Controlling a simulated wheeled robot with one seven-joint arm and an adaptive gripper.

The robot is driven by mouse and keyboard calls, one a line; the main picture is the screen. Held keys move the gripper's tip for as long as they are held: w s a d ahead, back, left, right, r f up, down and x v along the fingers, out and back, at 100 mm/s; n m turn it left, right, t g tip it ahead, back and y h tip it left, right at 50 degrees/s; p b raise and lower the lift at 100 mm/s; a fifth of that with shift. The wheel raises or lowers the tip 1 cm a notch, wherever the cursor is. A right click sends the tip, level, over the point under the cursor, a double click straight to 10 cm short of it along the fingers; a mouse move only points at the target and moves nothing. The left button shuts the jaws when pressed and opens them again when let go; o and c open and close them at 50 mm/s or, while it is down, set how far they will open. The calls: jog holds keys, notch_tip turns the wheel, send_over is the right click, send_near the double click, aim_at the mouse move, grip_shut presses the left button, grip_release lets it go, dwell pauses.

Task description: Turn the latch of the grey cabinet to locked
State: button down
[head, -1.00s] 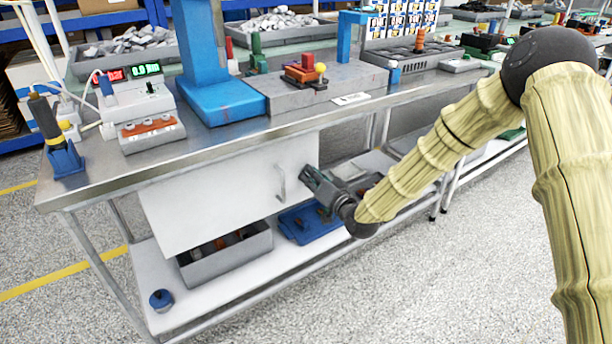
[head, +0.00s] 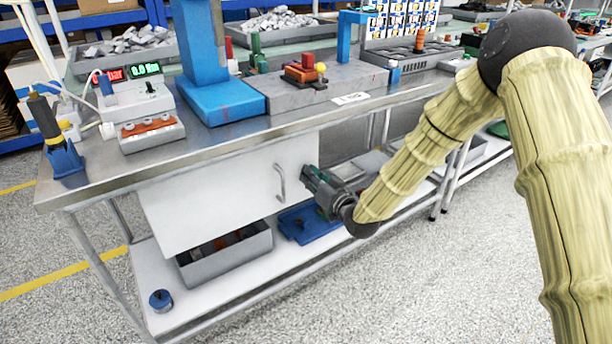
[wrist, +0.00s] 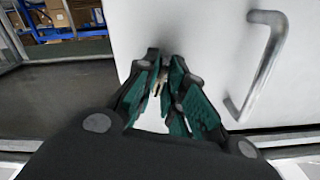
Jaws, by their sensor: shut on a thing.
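The pale grey cabinet (head: 215,190) hangs under the bench with its door closed. Its bar handle (head: 280,182) also shows at the upper right in the wrist view (wrist: 262,70). My gripper (head: 309,175) is at the door's right edge, just right of the handle. In the wrist view my gripper (wrist: 165,68) has its green-padded fingers close together against the door, shut on the small latch (wrist: 157,84). Only a thin brownish bit of the latch shows between the fingers. Which way it is turned is hidden.
A grey bin (head: 228,257) and a blue tray (head: 300,222) lie on the lower shelf below the cabinet. The steel bench top (head: 120,165) overhangs the door. The floor in front is clear.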

jog(key=shift+n, duration=1)
jog(key=shift+n, duration=0.6)
jog(key=c, duration=1.4)
grip_release()
